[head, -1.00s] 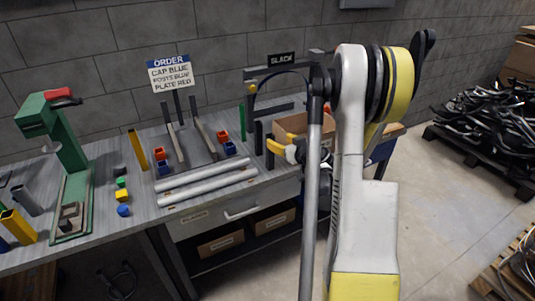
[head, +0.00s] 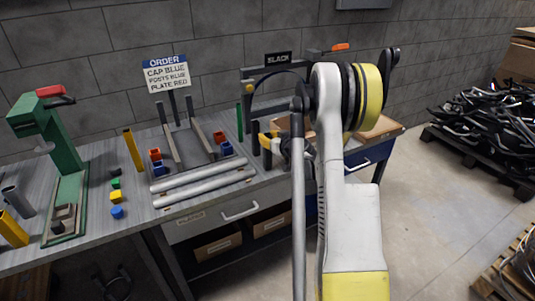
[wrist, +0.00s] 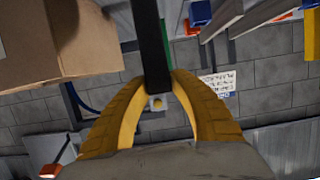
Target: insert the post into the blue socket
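My gripper (head: 269,139) has yellow fingers and is at the right of the bench. A dark upright post (head: 267,157) stands at the fingers. In the wrist view, the dark post (wrist: 152,40) runs between the fingertips of my gripper (wrist: 158,76), close to both sides; whether they press on it I cannot tell. Another dark post (head: 256,138) stands just left. One blue socket (head: 227,149) sits by the right grey rail, below an orange socket (head: 219,137). Another blue socket (head: 159,169) sits at the left, below an orange one (head: 155,155).
The order sign (head: 166,74) reads cap blue, posts blue, plate red. Two pale bars (head: 203,187) lie along the bench front. A green press (head: 60,150) stands left, with small coloured blocks (head: 116,197) nearby. A cardboard box (wrist: 60,40) is beside my gripper.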

